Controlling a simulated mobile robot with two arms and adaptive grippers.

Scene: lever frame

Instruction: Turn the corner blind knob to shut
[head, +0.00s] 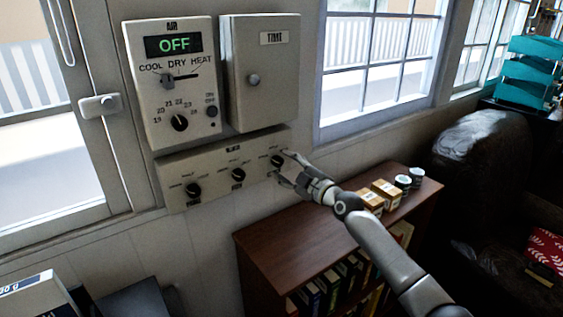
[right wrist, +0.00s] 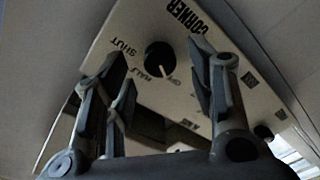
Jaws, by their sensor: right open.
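The corner blind knob (head: 277,161) is the rightmost black knob on the low beige panel. In the right wrist view the same knob (right wrist: 159,59) sits under the word CORNER, with SHUT, HALF and OPEN printed around it. A pale mark shows at its edge toward HALF and OPEN; its exact setting is hard to read. My right gripper (head: 282,166) is open, its fingers spread on either side of the knob. In the right wrist view the gripper (right wrist: 160,72) shows a gap between its fingers and the knob. My left gripper is not in view.
The blind panel (head: 215,187) has two more knobs, left (head: 193,190) and middle (head: 238,174). Above hang the AIR panel (head: 150,95), reading OFF, and the TIME box (head: 275,100). A bookshelf (head: 290,245) with small boxes (head: 384,192) and cups stands below right.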

